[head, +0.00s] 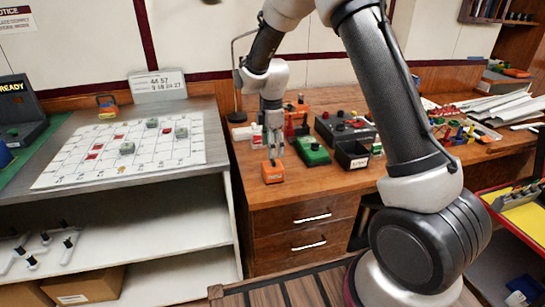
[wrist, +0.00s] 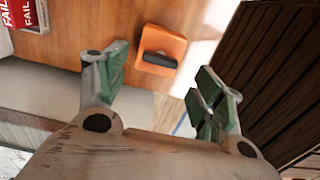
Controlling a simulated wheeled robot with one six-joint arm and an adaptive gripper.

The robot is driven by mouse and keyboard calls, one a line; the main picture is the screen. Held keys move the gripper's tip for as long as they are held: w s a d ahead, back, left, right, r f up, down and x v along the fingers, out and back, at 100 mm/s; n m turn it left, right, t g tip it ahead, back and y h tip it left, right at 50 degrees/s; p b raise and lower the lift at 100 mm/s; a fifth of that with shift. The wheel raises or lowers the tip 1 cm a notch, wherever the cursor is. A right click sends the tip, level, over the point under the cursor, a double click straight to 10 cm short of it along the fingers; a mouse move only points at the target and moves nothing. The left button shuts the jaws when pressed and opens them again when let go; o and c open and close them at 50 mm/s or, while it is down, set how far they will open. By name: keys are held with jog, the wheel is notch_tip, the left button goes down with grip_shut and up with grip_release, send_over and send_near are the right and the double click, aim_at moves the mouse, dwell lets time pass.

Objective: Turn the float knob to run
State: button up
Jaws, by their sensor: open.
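A small orange box (head: 273,173) sits near the front left edge of the wooden desk (head: 290,193). In the wrist view the orange box (wrist: 175,45) carries a black bar-shaped knob (wrist: 159,60) on its face. The knob's bar lies roughly across the picture. Its label is too small to read, so I cannot confirm that this is the float knob. My gripper (head: 274,153) points down at the box in the head view. In the wrist view my gripper (wrist: 162,75) is open and empty, its green-padded fingers on either side of the knob and apart from it.
A green box (head: 313,152) stands right of the orange box, with a black open bin (head: 351,156) beyond it. Red boxes (head: 297,117) stand behind. A grey bench (head: 115,165) with a gridded sheet is at left. The desk's front edge is close.

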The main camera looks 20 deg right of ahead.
aim_at(273, 161)
jog(key=shift+f, duration=2.3)
jog(key=c, duration=1)
